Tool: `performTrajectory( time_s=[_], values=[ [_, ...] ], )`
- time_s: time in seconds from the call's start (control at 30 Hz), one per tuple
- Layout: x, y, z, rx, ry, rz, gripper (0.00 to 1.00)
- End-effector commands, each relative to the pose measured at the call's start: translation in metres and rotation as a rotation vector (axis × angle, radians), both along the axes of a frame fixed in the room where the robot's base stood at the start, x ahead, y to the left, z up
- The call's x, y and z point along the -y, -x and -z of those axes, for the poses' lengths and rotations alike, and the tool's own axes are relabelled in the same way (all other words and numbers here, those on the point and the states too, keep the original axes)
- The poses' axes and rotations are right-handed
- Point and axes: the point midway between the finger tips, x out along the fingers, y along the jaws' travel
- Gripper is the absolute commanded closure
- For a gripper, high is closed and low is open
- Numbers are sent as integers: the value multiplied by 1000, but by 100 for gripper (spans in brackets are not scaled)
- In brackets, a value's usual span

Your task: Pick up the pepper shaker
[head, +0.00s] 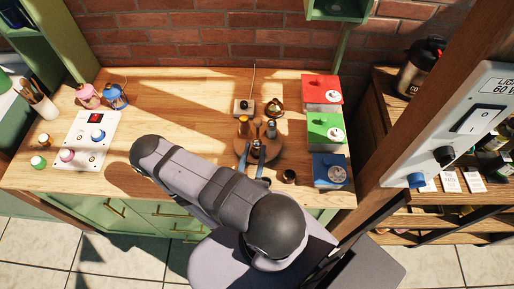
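A round brown wooden tray (275,152) stands near the middle of the wooden table. On it are a tan-orange upright piece (244,125), a grey one (271,129) and a small dark-topped one (256,146). They look like shakers or bottles, but I cannot tell which is the pepper shaker. My gripper (254,168) shows as thin bluish parts at the tray's front edge, close to the dark-topped piece, partly hidden by my dark arm. I cannot tell whether its fingers are apart or touch anything.
Red (322,88), green (318,122) and blue (322,164) boxes line the right side. A small dark cup (289,176) stands right of my gripper. A white control panel (88,145) is left; table between is clear.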

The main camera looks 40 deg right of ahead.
Motion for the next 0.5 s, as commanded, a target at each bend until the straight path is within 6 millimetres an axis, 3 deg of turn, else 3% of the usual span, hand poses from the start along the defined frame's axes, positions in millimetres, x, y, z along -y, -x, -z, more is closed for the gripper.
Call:
performTrajectory(
  time_s=[0.5],
  values=[
    [13, -9, -1, 6, 2, 0, 70]
  ],
)
